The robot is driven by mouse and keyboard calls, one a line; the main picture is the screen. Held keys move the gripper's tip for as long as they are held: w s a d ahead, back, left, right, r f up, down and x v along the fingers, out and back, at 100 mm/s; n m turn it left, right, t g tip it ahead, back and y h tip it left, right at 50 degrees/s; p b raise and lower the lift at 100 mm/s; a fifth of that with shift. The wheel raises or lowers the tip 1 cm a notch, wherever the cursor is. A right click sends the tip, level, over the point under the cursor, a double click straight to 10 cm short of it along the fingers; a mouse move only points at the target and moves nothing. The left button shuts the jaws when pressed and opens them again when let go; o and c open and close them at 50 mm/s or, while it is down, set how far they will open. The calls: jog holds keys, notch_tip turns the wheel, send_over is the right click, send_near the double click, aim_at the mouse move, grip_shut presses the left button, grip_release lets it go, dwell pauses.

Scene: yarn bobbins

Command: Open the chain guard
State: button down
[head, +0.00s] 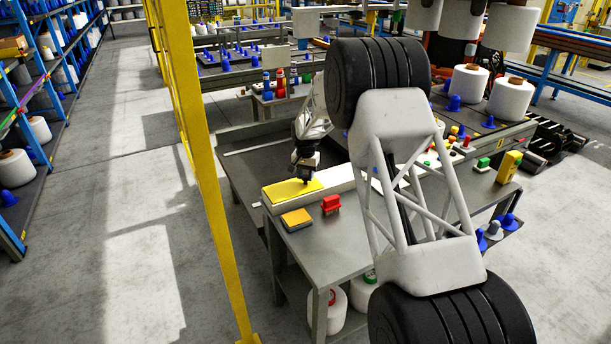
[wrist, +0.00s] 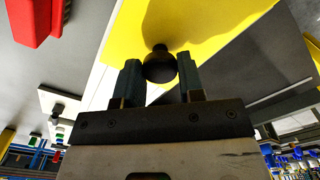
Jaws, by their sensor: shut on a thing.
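The chain guard (head: 285,192) is a flat yellow panel at the left end of a long white housing (head: 340,176) on the grey bench. In the wrist view the yellow panel (wrist: 215,22) fills the top middle, with a round black knob (wrist: 160,64) on it. My gripper (head: 305,179) is over the panel, pointing down. In the wrist view its two fingers (wrist: 160,76) stand on either side of the knob and are shut on it. The head view is too small to show the knob clearly. My arm's links hide part of the housing's right end.
A red block (head: 331,204) and an orange-topped grey box (head: 296,218) sit close in front of the guard. A yellow box (head: 509,167) and a green block (head: 483,162) stand at the bench's right end. A yellow post (head: 205,170) rises left of the bench.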

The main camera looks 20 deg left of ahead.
jog(key=w+d, duration=1.1)
jog(key=shift+w+d, duration=0.35)
jog(key=shift+w, duration=0.05)
jog(key=c, duration=0.7)
grip_release()
jog(key=shift+c, duration=0.2)
notch_tip(320, 180, up, 8)
jog(key=shift+f, duration=0.1)
